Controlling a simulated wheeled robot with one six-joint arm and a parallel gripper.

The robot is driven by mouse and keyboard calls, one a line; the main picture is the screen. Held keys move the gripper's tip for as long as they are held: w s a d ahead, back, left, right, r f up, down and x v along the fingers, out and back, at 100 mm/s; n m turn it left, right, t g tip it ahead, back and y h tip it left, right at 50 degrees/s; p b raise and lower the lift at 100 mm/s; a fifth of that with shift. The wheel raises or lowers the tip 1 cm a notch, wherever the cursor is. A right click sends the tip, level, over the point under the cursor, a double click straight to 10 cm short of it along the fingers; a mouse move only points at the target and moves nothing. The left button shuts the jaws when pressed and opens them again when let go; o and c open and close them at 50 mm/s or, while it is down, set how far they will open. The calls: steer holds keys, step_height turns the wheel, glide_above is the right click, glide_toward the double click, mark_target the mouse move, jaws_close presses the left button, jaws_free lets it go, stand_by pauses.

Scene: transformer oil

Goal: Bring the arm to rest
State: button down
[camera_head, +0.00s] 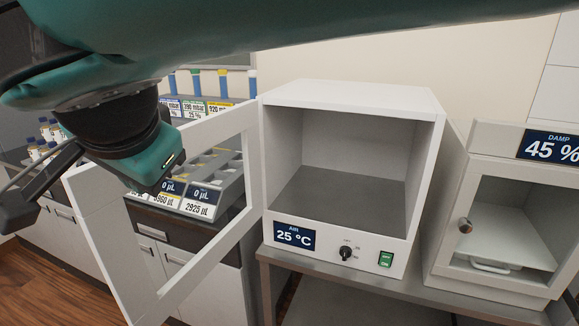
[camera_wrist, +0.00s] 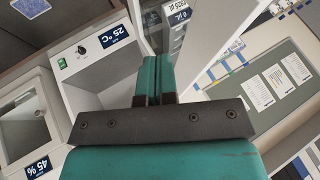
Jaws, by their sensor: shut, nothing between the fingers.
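My gripper (camera_wrist: 158,65) shows in the wrist view as two teal fingers side by side, shut with nothing between them. In the head view my teal arm crosses the top of the picture and bends down at the left. The wrist hangs in front of the open door of the white cabinet, apart from the cabinet's opening. I cannot clearly make out the fingertips in the head view.
The white cabinet (camera_head: 350,98) reads 25 °C and looks empty; its framed door (camera_head: 253,160) stands open to the left. A second cabinet (camera_head: 447,275), reading 45 %, stands closed at right. Bottles (camera_head: 48,130) and labelled racks (camera_head: 230,185) stand behind the door.

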steer(key=v, duration=0.5)
steer(key=w+d+f+n+g+h, duration=0.1)
steer(key=w+d+f+n, duration=0.25)
steer(key=d, duration=0.65)
steer(key=w+d+f+n+g, duration=0.2)
steer(key=w+d+f, duration=0.15)
steer(key=d, duration=0.75)
steer(key=s+d+f+n+g+y, duration=0.1)
steer(key=s+d+f+n+g, duration=0.2)
steer(key=s+d+f, duration=0.4)
steer(key=s+d+n, duration=0.1)
steer(key=s+d, duration=0.4)
steer(key=s, duration=0.1)
steer(key=shift+s+f+n+y, duration=0.3)
steer(key=shift+s+n, duration=0.05)
steer(key=shift+d, duration=0.1)
